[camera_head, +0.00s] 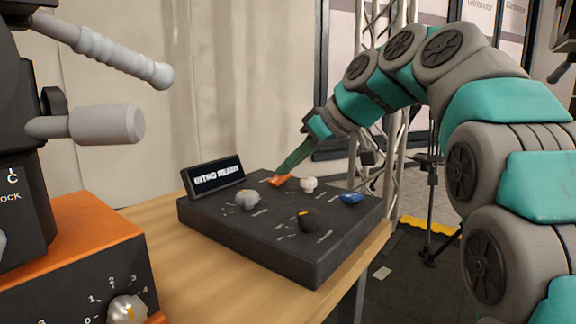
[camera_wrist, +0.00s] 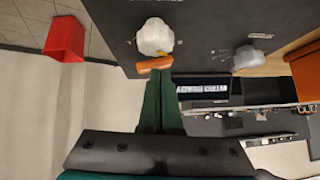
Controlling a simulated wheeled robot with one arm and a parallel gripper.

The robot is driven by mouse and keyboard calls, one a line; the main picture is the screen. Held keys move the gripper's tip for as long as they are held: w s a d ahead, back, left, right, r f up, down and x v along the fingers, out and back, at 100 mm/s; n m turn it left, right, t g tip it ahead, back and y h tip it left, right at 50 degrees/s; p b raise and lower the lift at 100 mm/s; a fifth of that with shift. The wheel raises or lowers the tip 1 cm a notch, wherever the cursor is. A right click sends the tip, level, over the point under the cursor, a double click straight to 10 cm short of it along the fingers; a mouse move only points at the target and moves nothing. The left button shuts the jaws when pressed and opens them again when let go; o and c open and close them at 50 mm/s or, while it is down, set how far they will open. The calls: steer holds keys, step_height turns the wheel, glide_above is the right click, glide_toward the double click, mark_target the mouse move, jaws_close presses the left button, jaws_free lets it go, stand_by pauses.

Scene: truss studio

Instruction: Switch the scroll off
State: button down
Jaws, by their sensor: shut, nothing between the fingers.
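A dark control box (camera_head: 300,268) lies on a wooden table, with several knobs and switches on its top. Its labels are too small to read, so I cannot tell which control is the scroll. An orange control (camera_head: 280,181) is near the back edge, with a white knob (camera_head: 309,184) beside it. My gripper (camera_head: 281,172) is shut and empty, its green fingertips at the orange control. In the wrist view the fingertips (camera_wrist: 160,78) meet or nearly meet the orange control (camera_wrist: 154,65); contact is unclear. A lit display (camera_head: 217,177) at the box's back left reads "INTRO READY".
The box also carries a grey knob (camera_head: 248,200), a black-and-orange knob (camera_head: 308,220) and a blue control (camera_head: 351,198). Dark and orange equipment (camera_head: 85,260) stands at the left. A metal truss (camera_head: 385,130) rises behind the table. The wrist view shows a red container (camera_wrist: 65,38).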

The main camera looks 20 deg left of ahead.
steer(key=shift+r, duration=0.1)
steer(key=shift+s+r+p, duration=0.15)
steer(key=shift+r+p, duration=0.15)
steer(key=shift+r, duration=0.05)
steer(key=r+p, duration=0.1)
steer(key=r, duration=0.1)
steer(key=s+r, duration=0.1)
steer(key=r, duration=0.1)
steer(key=shift+d+p, duration=0.1)
steer(key=shift+p, duration=0.25)
steer(key=s+v, duration=0.2)
steer(key=v, duration=0.6)
steer(key=shift+r, duration=0.1)
